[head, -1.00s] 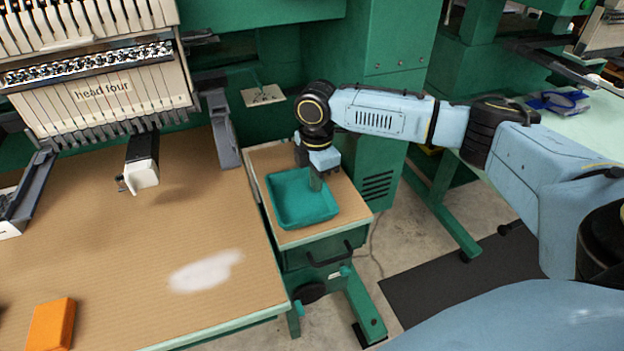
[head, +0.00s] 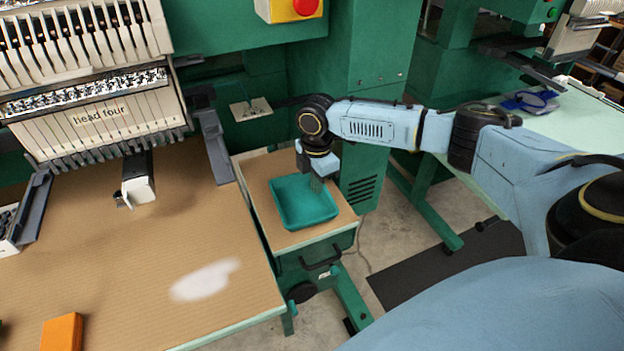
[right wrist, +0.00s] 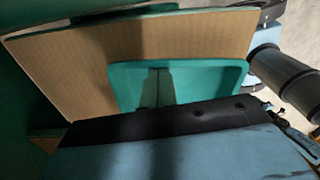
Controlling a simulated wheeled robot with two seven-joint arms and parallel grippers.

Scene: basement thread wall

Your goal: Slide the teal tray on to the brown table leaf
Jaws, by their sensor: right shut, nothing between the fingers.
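The teal tray (head: 289,211) lies flat on the brown top of a small green stand (head: 258,180). It is wholly on that top, with bare strips on its left and front. The large brown table leaf (head: 130,245) is to the left, across a narrow gap from the stand. My right gripper (head: 317,184) points down into the tray, near its far right side. In the right wrist view its shut fingers (right wrist: 158,86) show against the tray (right wrist: 215,80), holding nothing. Whether they touch the tray wall I cannot tell. My left gripper is out of view.
The embroidery head (head: 100,113) hangs over the leaf's back. A green cabinet (head: 365,80) rises behind the stand, and a pale green table (head: 545,125) stands at right.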

